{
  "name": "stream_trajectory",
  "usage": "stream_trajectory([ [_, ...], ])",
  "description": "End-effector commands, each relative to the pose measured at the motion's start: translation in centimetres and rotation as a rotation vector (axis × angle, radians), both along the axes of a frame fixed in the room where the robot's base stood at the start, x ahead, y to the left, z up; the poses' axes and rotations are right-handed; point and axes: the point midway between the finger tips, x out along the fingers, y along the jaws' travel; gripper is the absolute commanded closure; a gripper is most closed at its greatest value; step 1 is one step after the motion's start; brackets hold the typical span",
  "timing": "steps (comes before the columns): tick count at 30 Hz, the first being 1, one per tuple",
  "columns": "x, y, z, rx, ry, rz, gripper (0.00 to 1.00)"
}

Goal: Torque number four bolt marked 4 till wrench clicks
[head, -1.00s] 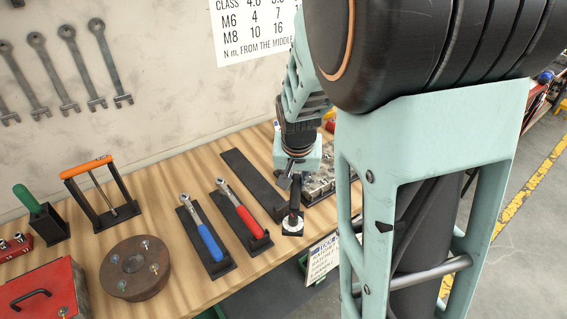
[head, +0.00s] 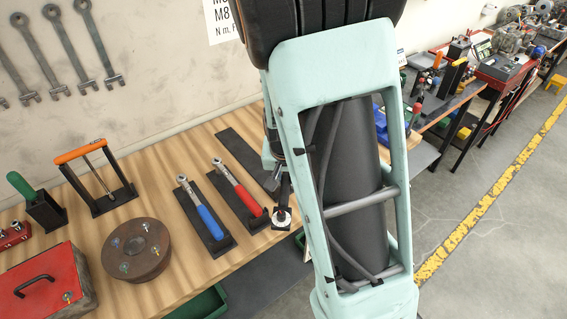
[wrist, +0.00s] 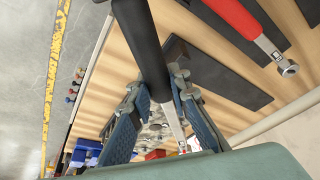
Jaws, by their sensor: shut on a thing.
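My gripper (wrist: 162,92) is shut on a black-handled wrench (wrist: 143,40), whose handle runs between the fingers to a silver shaft. In the head view my arm hides most of the gripper, and the black held tool (head: 282,189) shows only in part, with a pale round end. A round brown hub (head: 152,262) with several bolts standing in its top lies on the bench at the lower left. The bolt numbers are too small to read, so I cannot tell which is 4.
A blue-handled wrench (head: 207,219) and a red-handled wrench (head: 244,195) lie on dark holders, beside an empty dark strip (head: 243,152). An orange-handled frame (head: 80,151), green-handled tool (head: 21,185) and red box (head: 50,275) stand left. Bare wood lies between.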

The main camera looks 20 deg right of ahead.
Motion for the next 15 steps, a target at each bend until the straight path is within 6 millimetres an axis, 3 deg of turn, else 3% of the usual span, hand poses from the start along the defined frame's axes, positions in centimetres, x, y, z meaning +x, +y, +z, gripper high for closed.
stream_trajectory([
  [15, -0.6, -3.3, 0.4, 0.001, -0.005, 0.128, 1.00],
])
